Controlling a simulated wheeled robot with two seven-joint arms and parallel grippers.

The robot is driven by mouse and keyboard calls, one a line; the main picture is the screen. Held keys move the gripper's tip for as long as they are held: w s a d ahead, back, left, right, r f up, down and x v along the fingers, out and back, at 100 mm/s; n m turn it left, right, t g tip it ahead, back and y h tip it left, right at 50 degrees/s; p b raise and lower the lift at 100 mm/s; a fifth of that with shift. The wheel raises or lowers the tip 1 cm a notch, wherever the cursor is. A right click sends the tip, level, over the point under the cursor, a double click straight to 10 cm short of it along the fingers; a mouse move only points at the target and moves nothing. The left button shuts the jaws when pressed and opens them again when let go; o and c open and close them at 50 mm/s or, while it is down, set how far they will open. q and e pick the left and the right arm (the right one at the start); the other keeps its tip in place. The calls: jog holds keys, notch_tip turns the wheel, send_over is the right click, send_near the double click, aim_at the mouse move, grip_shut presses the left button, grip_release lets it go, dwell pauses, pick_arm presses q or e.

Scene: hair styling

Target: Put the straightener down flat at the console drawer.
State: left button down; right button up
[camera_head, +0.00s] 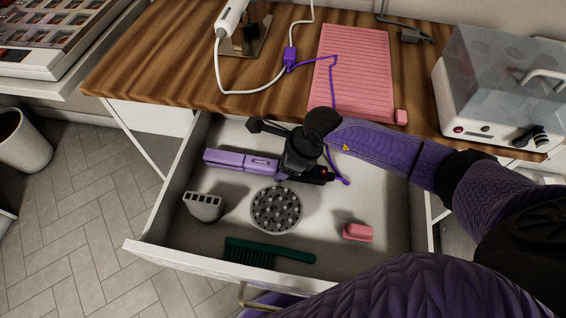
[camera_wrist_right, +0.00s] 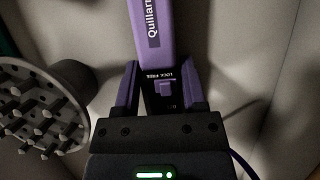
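The purple straightener (camera_head: 241,161) is inside the open console drawer (camera_head: 190,236), lying lengthwise toward the left from my right gripper (camera_head: 284,166). In the right wrist view the straightener (camera_wrist_right: 154,35) runs between the two fingers of my right gripper (camera_wrist_right: 160,88), which close on its body from both sides. It looks level and low over the drawer floor. I cannot tell whether it touches the floor. The gripper hides part of the handle. A purple cord runs from the straightener's side up to the table top. My left gripper is not in view.
The drawer also holds a round diffuser (camera_head: 276,209), a grey nozzle (camera_head: 204,206), a green comb (camera_head: 268,253) and a pink block (camera_head: 357,232). On the table are a pink mat (camera_head: 352,70) and a clear-lidded box (camera_head: 500,85). Bare drawer floor shows front right.

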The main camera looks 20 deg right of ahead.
jog(key=o, duration=0.5)
jog(key=shift+c, duration=0.2)
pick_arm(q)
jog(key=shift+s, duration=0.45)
pick_arm(e)
jog(key=shift+o, duration=0.2)
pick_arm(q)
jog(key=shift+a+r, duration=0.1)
pick_arm(e)
jog(key=shift+r, duration=0.1)
jog(key=p+v, duration=0.4)
jog(key=v, duration=0.5)
jog(key=shift+p, duration=0.3)
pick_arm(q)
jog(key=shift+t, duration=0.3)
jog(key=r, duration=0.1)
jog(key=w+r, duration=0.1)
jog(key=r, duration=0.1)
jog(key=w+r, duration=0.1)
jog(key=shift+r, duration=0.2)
pick_arm(e)
jog(key=shift+s+d+r, duration=0.1)
jog(key=shift+d+r, duration=0.05)
jog(key=shift+r, duration=0.2)
